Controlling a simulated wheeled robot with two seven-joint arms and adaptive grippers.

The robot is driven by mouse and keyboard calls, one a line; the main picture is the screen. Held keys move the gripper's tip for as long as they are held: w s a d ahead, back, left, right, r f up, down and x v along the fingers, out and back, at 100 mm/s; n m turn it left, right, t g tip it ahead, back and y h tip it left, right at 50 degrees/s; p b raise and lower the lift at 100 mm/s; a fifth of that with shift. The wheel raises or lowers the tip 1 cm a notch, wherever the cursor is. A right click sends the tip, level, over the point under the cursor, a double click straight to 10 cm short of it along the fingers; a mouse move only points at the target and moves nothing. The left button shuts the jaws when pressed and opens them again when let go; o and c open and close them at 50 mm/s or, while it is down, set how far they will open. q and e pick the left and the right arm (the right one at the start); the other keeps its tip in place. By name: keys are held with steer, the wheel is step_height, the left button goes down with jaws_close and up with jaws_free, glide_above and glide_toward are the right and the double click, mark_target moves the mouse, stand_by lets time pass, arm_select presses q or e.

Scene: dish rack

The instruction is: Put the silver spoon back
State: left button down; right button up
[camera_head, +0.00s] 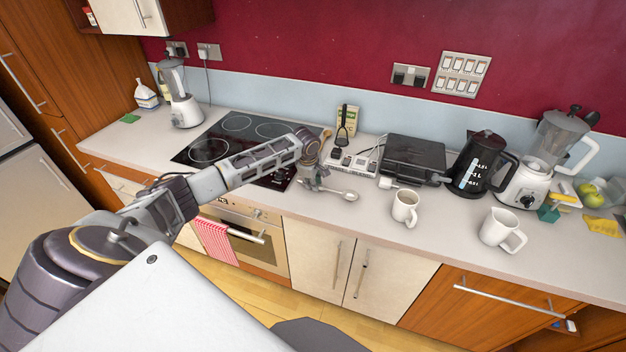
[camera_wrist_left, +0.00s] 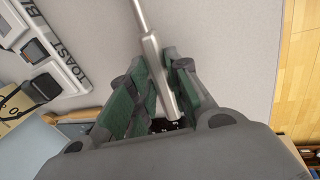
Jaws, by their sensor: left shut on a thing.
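The silver spoon (camera_head: 345,194) is over the counter near its front edge, in front of the white object with lettering, its bowl pointing right. My left gripper (camera_head: 312,180) is at the handle end of the spoon, just right of the hob. In the left wrist view the metal handle (camera_wrist_left: 154,58) lies between the two green-padded fingers of my gripper (camera_wrist_left: 162,72), which are shut on it. The bowl is outside the wrist view. I cannot tell whether the spoon touches the counter. My right gripper is not in view.
The white lettered object (camera_head: 352,161) and a black appliance (camera_head: 414,156) stand behind. A mug (camera_head: 405,208), a white jug (camera_head: 502,230), a black kettle (camera_head: 479,162) and a blender (camera_head: 540,165) are to the right. The hob (camera_head: 225,140) is left.

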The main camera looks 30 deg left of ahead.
arm_select(q)
steer(key=shift+f, duration=0.55)
steer(key=c, duration=1.7)
jaws_free()
steer(key=shift+o, duration=0.5)
steer(key=o, duration=0.5)
steer(key=v, duration=1.2)
